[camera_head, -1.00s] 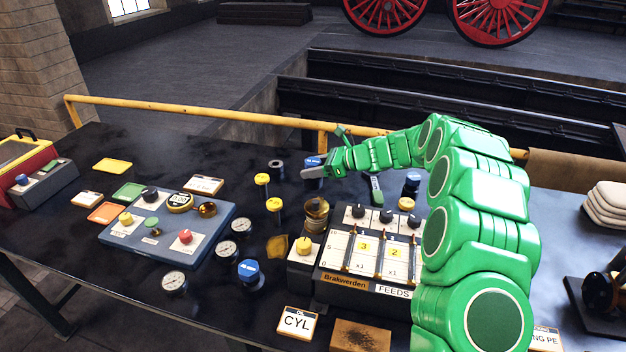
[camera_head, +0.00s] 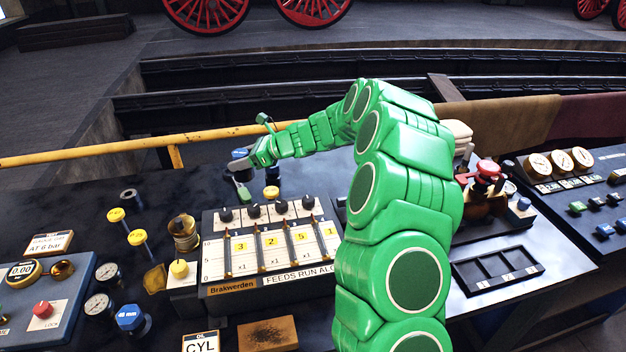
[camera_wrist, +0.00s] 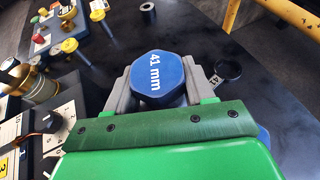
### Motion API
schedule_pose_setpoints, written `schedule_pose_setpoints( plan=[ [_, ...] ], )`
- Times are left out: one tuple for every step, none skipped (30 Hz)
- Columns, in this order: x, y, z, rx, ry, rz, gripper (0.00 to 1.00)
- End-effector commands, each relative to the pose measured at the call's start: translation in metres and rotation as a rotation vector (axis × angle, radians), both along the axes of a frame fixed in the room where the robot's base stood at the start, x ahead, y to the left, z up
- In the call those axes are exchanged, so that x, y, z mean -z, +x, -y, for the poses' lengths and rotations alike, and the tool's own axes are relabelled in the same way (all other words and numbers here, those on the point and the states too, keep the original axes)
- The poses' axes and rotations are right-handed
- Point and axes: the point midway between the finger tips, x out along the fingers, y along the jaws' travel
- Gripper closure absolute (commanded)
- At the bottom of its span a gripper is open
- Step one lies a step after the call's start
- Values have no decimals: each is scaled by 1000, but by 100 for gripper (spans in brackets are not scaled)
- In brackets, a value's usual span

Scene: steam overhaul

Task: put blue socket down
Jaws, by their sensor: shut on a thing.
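The blue socket (camera_wrist: 158,78), a hexagonal cap marked "41 mm", sits between the grey jaws of my gripper (camera_wrist: 160,92) in the wrist view. The jaws are shut on its sides, and its top faces the camera. In the head view my gripper (camera_head: 250,164) is over the back part of the bench, with a bit of the blue socket (camera_head: 239,153) showing at its far side. The socket's lower end is hidden.
Another blue socket (camera_head: 130,318) stands at the front left. The feeds panel (camera_head: 275,247) with black knobs is in front of my gripper. Yellow-topped pieces (camera_head: 137,237) and a dark hollow cylinder (camera_head: 129,197) stand to the left. A yellow rail (camera_head: 110,150) runs along the back edge.

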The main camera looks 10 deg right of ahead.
Motion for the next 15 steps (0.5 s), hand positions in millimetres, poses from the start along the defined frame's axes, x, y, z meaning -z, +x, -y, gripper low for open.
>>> schedule_pose_setpoints(
  plan=[
    [-4, -2, 21, 34, 4, 0, 99],
    [-5, -2, 32, 56, 5, 1, 99],
    [-7, -3, 48, 85, 6, 1, 99],
    [-8, -4, 61, 108, 5, 2, 99],
    [-8, -6, 73, 130, 4, 1, 99],
    [-8, -9, 88, 158, 4, -1, 99],
    [-9, -11, 98, 178, 7, -2, 99],
    [-10, -14, 108, 196, 8, -2, 99],
    [-11, -18, 122, 222, 8, 0, 99],
    [-13, -20, 133, 242, 6, 2, 99],
    [-14, -23, 143, 262, 7, 3, 99],
    [-15, -27, 155, 287, 9, 3, 99],
    [-15, -30, 163, 302, 11, 2, 99],
    [-16, -34, 170, 315, 12, 2, 99],
    [-16, -38, 179, 334, 12, 1, 99]
  ],
)
